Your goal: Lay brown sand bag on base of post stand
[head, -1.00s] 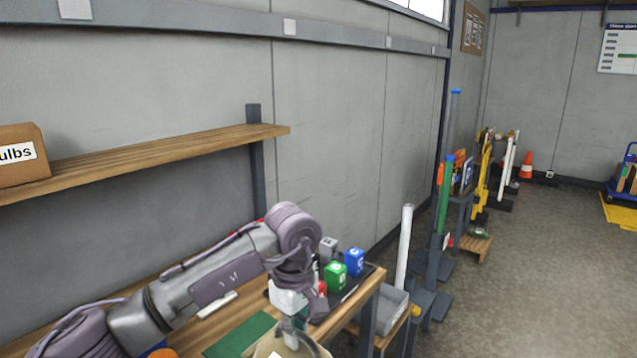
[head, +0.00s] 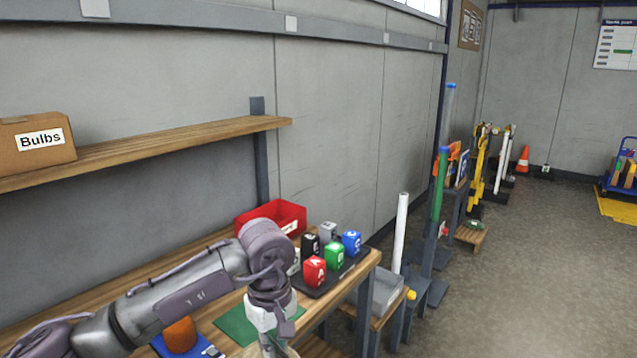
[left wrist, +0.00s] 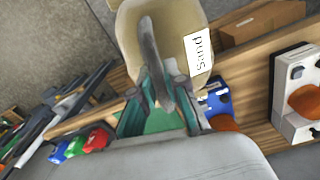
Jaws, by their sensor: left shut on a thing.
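My left gripper (left wrist: 162,92) is shut on the brown sand bag (left wrist: 205,22), a tan bag with a white "Sand" label in the left wrist view. In the head view the gripper (head: 272,343) is at the bottom edge, in front of the workbench, and the bag is mostly cut off below it. Upright posts stand along the wall to the right: a white one (head: 401,232) and a green one with a blue top (head: 439,190). Dark flat bases (head: 432,296) show near them on the floor. I cannot tell which is the post stand. My right gripper is out of view.
The workbench (head: 215,300) holds a red bin (head: 275,215), a dark tray of coloured blocks and a green mat (head: 236,325). A low stand with a grey box (head: 382,291) is beside its right end. The floor (head: 530,270) on the right is open.

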